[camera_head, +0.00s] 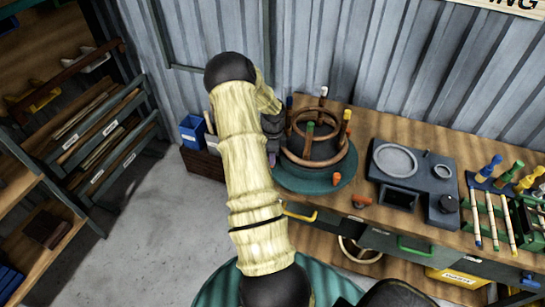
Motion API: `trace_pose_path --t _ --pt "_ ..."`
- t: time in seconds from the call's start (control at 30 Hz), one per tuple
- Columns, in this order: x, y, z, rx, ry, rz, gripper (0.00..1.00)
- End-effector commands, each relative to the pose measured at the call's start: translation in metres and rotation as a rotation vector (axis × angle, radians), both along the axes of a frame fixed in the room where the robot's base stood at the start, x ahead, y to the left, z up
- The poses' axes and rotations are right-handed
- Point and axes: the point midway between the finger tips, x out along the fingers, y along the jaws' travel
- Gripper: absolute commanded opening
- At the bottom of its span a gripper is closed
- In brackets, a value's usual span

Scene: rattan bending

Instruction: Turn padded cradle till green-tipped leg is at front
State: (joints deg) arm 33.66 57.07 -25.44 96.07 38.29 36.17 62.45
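The padded cradle (316,150) is a dark rounded form ringed by brown rattan hoops, on a green round base (310,182) on the workbench. Coloured tips stand around it: white (323,91) at the back, yellow (347,114) at the right, blue (289,102) at the back left. A purple tip (272,159) shows low at the left. My gripper (272,130) is at the cradle's left side, partly hidden by my arm. Its fingers and any contact are unclear.
A dark station with a round grey plate (395,160) stands right of the cradle. A rack of coloured-tipped sticks (490,215) is farther right. A blue bin (192,131) is at the left.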

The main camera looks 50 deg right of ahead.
Motion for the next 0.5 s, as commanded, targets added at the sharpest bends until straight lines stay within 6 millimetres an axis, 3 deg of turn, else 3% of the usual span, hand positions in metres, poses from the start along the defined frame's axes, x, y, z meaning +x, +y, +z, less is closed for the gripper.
trace_pose_path --t 0.1,0.5 --pt "0.0013 0.0017 -0.0005 0.002 0.0 0.004 0.46" --pt "-0.0004 -0.0021 0.008 -0.006 -0.001 0.002 0.46"
